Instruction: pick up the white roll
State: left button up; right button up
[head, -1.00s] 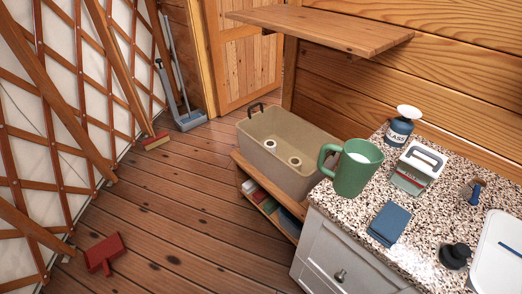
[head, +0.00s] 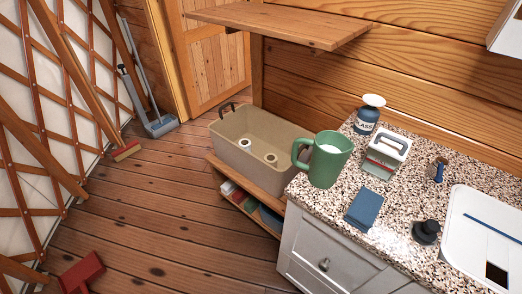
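Two small white ring-shaped pieces with dark centres show at the beige bin (head: 226,143): one white ring (head: 244,143) on the left and another white ring (head: 270,158) to its right. They look like the ends of white rolls, but I cannot tell for certain, nor exactly how they sit in the bin. A small white item (head: 228,187) also lies on the low shelf under the bin; its shape is too small to tell. Neither of my grippers is in view.
A green mug (head: 328,163) stands at the speckled counter's (head: 322,205) left corner. A soap dispenser (head: 368,115), caddy (head: 385,155), blue cloth (head: 364,209), black knob (head: 426,232) and white sink (head: 480,225) are there too. A wooden shelf (head: 290,24) overhangs the bin. A red dustpan (head: 82,272) lies on the floor.

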aim_at(246, 144)
jog(key=i+j+z, duration=0.1)
jog(key=z, duration=0.3)
jog(key=i+j+z, duration=0.1)
jog(key=j+z, duration=0.4)
jog(key=z, duration=0.3)
jog(key=i+j+z, duration=0.1)
jog(key=j+z, duration=0.3)
jog(key=l, duration=0.1)
